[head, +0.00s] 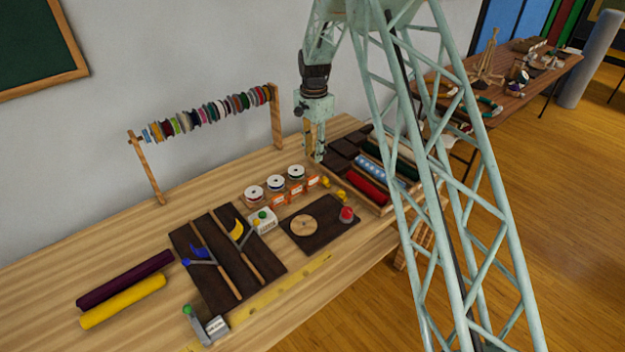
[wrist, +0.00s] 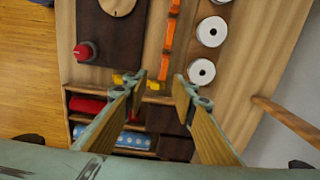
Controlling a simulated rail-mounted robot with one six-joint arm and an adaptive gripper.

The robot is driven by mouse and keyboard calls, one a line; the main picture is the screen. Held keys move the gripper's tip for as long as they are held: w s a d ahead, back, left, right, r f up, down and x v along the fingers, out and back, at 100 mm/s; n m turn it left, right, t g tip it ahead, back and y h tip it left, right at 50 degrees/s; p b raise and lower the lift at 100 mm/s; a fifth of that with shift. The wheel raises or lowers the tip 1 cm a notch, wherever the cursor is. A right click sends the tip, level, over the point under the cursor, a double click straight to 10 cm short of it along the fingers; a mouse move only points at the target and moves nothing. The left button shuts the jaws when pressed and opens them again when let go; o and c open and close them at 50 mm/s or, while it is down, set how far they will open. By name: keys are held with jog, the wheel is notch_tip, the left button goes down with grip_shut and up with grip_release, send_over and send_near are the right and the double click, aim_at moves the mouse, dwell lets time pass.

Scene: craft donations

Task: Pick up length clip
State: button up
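No part in view is plainly marked as the length clip. Small yellow pieces (head: 326,182) lie on the table beside the tray, close to the orange pieces; they are likely the clip. In the wrist view, one yellow piece (wrist: 121,79) is left of my fingers and another (wrist: 153,85) shows between the fingertips, partly hidden by the left finger. My gripper (head: 316,155) points down above the back of the table near the tray. In the wrist view my gripper (wrist: 160,79) is open, with nothing held between its fingers.
Orange pieces (head: 298,190) stand before three white spools (head: 275,183). A divided tray (head: 383,209) holds red and blue rolls. A dark board (head: 325,232) carries a wooden disc (head: 304,225) and a red-topped piece (head: 347,214). A ribbon rack (head: 205,113) stands behind.

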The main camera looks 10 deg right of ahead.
jog(key=shift+w+f, duration=0.3)
jog(key=shift+f, duration=0.2)
jog(key=shift+w+f, duration=0.25)
jog(key=shift+f, duration=0.25)
jog(key=shift+f, duration=0.15)
send_over(313, 177)
notch_tip(313, 177, down, 6)
jog(key=shift+s+a+f+p, duration=0.1)
jog(key=shift+s+f+p, duration=0.05)
jog(key=shift+p, duration=0.15)
jog(key=shift+f, duration=1)
jog(key=shift+f, duration=0.1)
jog(key=shift+w+f+p, duration=0.2)
jog(key=shift+f+p, duration=0.1)
jog(key=shift+f, duration=2.2)
jog(key=shift+c, duration=0.5)
jog(key=c, duration=0.6)
